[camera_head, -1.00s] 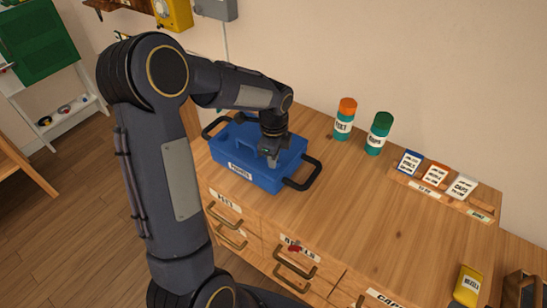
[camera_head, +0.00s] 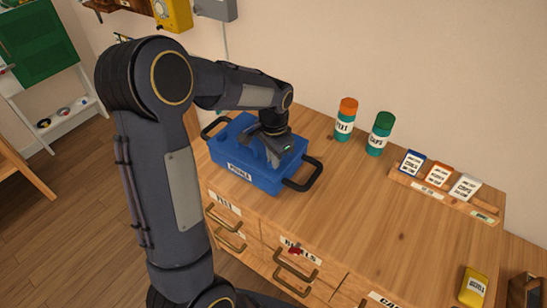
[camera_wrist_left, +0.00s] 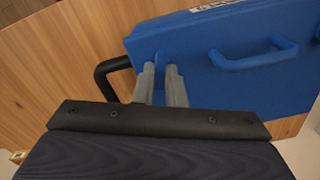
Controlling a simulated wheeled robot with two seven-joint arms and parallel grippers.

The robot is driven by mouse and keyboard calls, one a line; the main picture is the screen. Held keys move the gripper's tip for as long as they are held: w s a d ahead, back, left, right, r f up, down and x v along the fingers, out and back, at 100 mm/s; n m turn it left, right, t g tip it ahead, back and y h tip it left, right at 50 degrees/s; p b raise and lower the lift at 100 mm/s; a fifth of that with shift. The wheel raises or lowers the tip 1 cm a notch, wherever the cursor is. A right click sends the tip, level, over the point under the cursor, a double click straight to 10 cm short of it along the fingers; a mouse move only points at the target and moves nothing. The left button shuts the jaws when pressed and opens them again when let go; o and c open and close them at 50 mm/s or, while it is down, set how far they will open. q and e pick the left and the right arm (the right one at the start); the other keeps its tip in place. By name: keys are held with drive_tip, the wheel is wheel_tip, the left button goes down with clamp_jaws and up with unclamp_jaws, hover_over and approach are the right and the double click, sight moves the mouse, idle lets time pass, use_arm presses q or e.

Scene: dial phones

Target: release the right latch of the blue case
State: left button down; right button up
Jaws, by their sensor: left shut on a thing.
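The blue case (camera_head: 263,180) stands closed on the wooden counter, with a white label on its front and black side handles. It also shows in the wrist view (camera_wrist_left: 220,85), with a blue carrying handle (camera_wrist_left: 255,60) on its lid. My left gripper (camera_head: 273,158) is over the right part of the lid, tilted. In the wrist view its two grey fingers (camera_wrist_left: 162,75) are shut on a small upright blue tab, the right latch (camera_wrist_left: 160,57), close to the black side handle (camera_wrist_left: 104,75). In the head view the gripper hides the latch. My right gripper is not in view.
Two teal jars, one with an orange lid (camera_head: 348,105) and one with a green lid (camera_head: 384,119), stand behind and right of the case. A wooden rack (camera_head: 443,193) with several small boxes and a yellow box (camera_head: 473,287) are farther right. The counter between is clear.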

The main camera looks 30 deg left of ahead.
use_arm(q)
drive_tip(key=shift+n, duration=2)
drive_tip(key=c, duration=1.5)
unclamp_jaws()
wheel_tip(320, 180, up, 8)
drive_tip(key=shift+f, duration=0.25)
drive_tip(key=shift+r, duration=0.2)
